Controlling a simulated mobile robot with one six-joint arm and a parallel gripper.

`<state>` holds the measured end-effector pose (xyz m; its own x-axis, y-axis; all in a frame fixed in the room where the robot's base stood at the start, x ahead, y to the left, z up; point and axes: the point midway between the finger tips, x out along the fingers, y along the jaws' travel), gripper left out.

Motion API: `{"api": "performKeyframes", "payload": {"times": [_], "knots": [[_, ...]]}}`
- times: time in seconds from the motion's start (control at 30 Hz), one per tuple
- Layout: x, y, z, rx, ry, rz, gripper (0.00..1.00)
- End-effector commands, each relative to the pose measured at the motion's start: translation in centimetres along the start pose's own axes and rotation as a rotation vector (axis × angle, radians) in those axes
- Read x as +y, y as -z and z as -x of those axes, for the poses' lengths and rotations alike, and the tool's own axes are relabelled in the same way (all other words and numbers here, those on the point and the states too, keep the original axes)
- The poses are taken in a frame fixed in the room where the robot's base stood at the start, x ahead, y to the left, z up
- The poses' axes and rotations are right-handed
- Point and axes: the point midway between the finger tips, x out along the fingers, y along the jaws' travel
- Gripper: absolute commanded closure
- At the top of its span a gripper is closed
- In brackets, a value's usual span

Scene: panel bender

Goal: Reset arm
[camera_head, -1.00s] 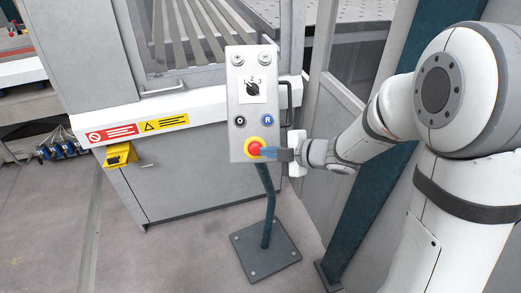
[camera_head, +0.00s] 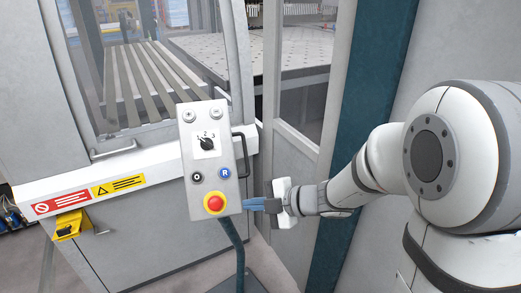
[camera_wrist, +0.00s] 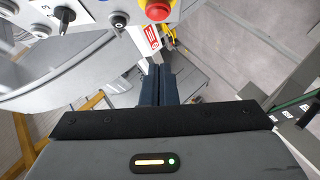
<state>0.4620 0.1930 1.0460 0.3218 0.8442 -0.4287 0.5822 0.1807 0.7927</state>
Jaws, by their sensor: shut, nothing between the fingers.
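My gripper (camera_head: 256,204) is shut and empty, just to the right of the lower end of a grey control panel (camera_head: 206,130) on a stand. Its blue-grey fingers lie together in the wrist view (camera_wrist: 158,85). The panel carries a red emergency stop button on a yellow ring (camera_head: 214,203), a black O button (camera_head: 196,177), a blue R button (camera_head: 224,173) and a black rotary selector (camera_head: 207,144). The red button also shows at the top of the wrist view (camera_wrist: 158,10). A gap shows between the fingertips and the red button.
A grey machine with a windowed door (camera_head: 150,70) stands behind the panel. A black handle (camera_head: 242,150) is on the panel's right side. A dark teal post (camera_head: 360,110) stands behind my arm. A yellow pedal-like box (camera_head: 70,226) is at lower left.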

Motion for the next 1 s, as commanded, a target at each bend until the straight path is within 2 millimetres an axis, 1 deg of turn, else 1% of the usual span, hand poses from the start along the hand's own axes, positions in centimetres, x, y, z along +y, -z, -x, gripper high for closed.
{"api": "performKeyframes", "payload": {"times": [0.07,0.17,0.27,0.3,0.37,0.4,0.47,0.5,0.53,0.6,0.63,0.7,0.73,0.83,0.9,1.0], "knots": [[0.4,-0.4,0.2,-0.03,-0.012,-0.009,1.0],[1.6,-2.0,1.2,-0.146,-0.055,-0.053,1.0],[3.3,-4.6,3.6,-0.345,-0.132,-0.156,1.0],[3.9,-5.7,5.1,-0.435,-0.169,-0.215,1.0],[4.4,-7.2,7.5,-0.569,-0.225,-0.317,1.0],[4.4,-8.0,9.2,-0.652,-0.261,-0.391,1.0],[4.1,-8.8,11.8,-0.768,-0.312,-0.513,1.0],[3.5,-9.1,13.6,-0.839,-0.342,-0.6,1.0],[3.0,-9.2,14.8,-0.889,-0.364,-0.668,1.0],[1.4,-8.9,17.5,-0.992,-0.407,-0.836,1.0],[0.6,-8.7,18.5,-1.031,-0.422,-0.91,1.0],[-1.5,-7.5,20.5,-1.109,-0.446,-1.093,1.0],[-2.5,-6.8,21.1,-1.135,-0.452,-1.174,1.0],[-5.7,-4.0,22.5,-1.196,-0.447,-1.429,1.0],[-7.5,-1.9,22.9,-1.216,-0.426,-1.584,1.0],[-9.3,0.8,22.9,-1.224,-0.384,-1.755,1.0]]}}
